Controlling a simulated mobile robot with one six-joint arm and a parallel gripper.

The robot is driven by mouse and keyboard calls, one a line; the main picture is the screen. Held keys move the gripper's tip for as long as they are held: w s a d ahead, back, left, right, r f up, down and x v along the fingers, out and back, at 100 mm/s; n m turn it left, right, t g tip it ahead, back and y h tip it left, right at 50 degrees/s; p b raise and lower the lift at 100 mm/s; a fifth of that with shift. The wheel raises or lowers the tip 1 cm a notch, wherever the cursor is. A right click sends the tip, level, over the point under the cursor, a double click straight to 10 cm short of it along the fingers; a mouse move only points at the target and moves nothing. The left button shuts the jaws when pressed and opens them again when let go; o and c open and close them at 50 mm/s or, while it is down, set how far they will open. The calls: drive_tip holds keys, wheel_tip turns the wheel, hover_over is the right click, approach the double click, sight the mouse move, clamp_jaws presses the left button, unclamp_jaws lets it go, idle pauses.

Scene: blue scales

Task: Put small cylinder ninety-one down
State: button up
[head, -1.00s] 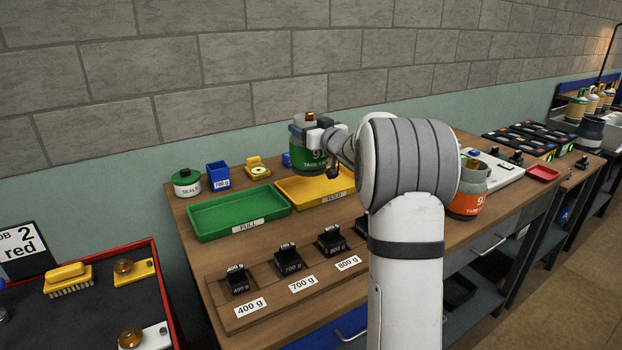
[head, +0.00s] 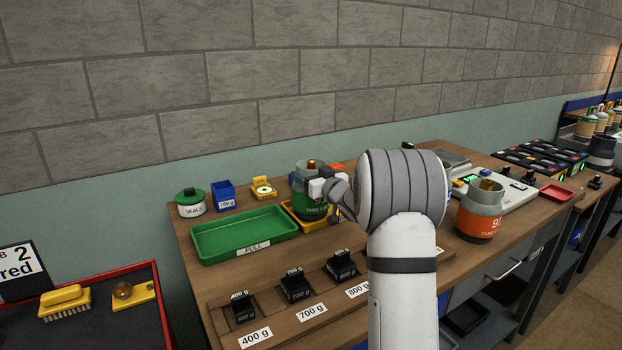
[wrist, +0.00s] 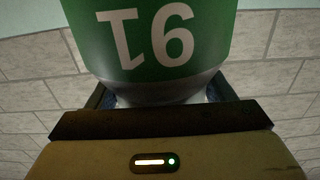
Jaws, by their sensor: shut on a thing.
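Small cylinder ninety-one (head: 309,208) is grey with a green band and a brass-coloured top. It is upright at the yellow tray (head: 290,214), and I cannot tell whether its base touches the tray floor. My gripper (head: 319,187) is shut on its upper part. In the wrist view the green band of the cylinder (wrist: 150,40) shows the number 91 upside down, with the jaws (wrist: 155,115) around its narrower grey end. My arm hides part of the yellow tray.
A green FULL tray (head: 215,247) lies left of the yellow tray. Black weights (head: 295,287) stand in a wooden rack in front. An orange-banded cylinder (head: 480,222) stands to the right beside the white scale (head: 510,197). A SEALS pot (head: 190,204) stands behind left.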

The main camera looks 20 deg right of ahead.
drive_tip(key=shift+f, duration=0.2)
drive_tip(key=o, duration=1.6)
drive_tip(key=shift+f, duration=0.2)
drive_tip(key=shift+c, duration=0.2)
drive_tip(key=o, duration=0.5)
drive_tip(key=shift+c, duration=0.2)
drive_tip(key=shift+r, duration=0.1)
drive_tip(key=s+d, duration=0.2)
drive_tip(key=s, duration=1)
drive_tip(key=shift+d+b, duration=0.2)
drive_tip(key=shift+b, duration=0.2)
